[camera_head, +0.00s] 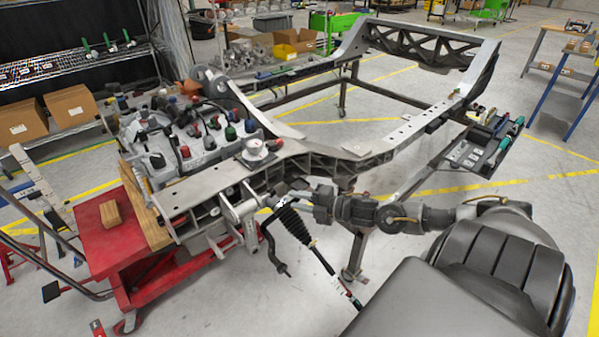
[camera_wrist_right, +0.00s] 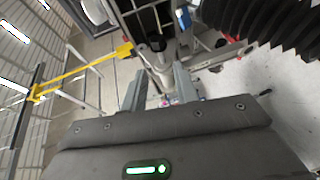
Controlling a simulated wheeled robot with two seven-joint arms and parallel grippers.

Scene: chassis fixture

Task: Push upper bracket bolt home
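The grey metal bracket (camera_head: 238,210) is on the near side of the chassis frame (camera_head: 208,190). My right gripper (camera_head: 283,188) is close to the right side of this bracket, under the frame rail. In the right wrist view my gripper (camera_wrist_right: 158,82) has its two fingers apart. A grey metal part with a dark round end (camera_wrist_right: 156,46) shows between and beyond them. I cannot tell whether the fingers touch it. The upper bracket bolt cannot be made out for certain in either view. My left gripper is not in view.
A black ribbed boot and rod (camera_head: 294,223) hang just below my right gripper; the boot also shows in the wrist view (camera_wrist_right: 275,22). A red lift cart (camera_head: 92,232) stands at left. A tool tray (camera_head: 481,145) is at right. Floor in front is clear.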

